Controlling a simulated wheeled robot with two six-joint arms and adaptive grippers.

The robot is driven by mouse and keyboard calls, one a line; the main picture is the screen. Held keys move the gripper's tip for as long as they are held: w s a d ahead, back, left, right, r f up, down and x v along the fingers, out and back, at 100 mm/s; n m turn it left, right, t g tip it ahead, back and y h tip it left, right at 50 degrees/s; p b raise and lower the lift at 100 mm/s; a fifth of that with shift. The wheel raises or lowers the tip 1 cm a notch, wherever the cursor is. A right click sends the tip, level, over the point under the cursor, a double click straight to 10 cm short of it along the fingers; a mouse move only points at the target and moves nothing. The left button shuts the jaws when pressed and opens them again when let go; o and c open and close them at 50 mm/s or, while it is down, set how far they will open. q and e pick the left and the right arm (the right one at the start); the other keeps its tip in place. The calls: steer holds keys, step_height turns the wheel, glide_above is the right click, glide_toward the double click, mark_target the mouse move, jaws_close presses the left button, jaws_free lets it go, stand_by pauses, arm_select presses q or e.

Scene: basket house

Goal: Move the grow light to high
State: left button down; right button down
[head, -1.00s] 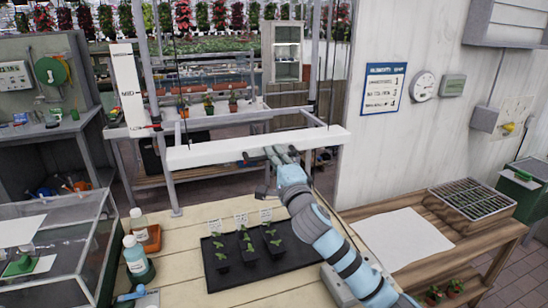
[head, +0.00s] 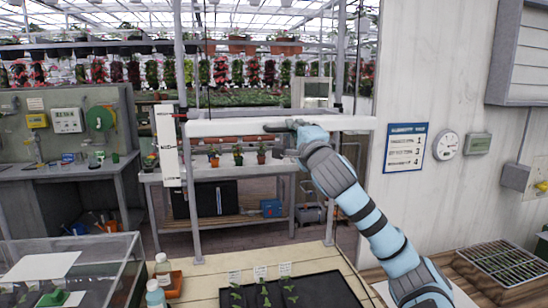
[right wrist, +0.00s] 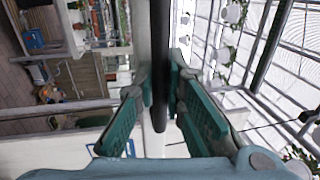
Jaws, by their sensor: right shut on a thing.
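The grow light is a long white bar (head: 232,129), held level across the metal frame above the table. A white height board (head: 167,146) stands at its left end; its lettering is too small to read now. The bar's left end is level with the upper part of this board. My right gripper (head: 276,127) is at the front of the bar, right of its middle. In the right wrist view, its green fingers (right wrist: 161,88) are closed on a dark handle strip (right wrist: 160,112) along the light. My left gripper is out of view.
A black tray (head: 335,287) with seedlings and labels is on the wooden table below. Bottles (head: 155,294) and a glass case (head: 120,262) stand at the left. Frame posts (head: 190,215) flank the light. A wall with a sign (head: 405,148) is at the right.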

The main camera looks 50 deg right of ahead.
steer(key=shift+s+r, duration=0.1)
steer(key=shift+r, duration=0.25)
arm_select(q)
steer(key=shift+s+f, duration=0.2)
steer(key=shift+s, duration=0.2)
arm_select(e)
steer(key=shift+r, duration=0.35)
steer(key=c, duration=1.8)
jaws_free()
steer(key=shift+r, duration=0.1)
steer(key=shift+o, duration=0.7)
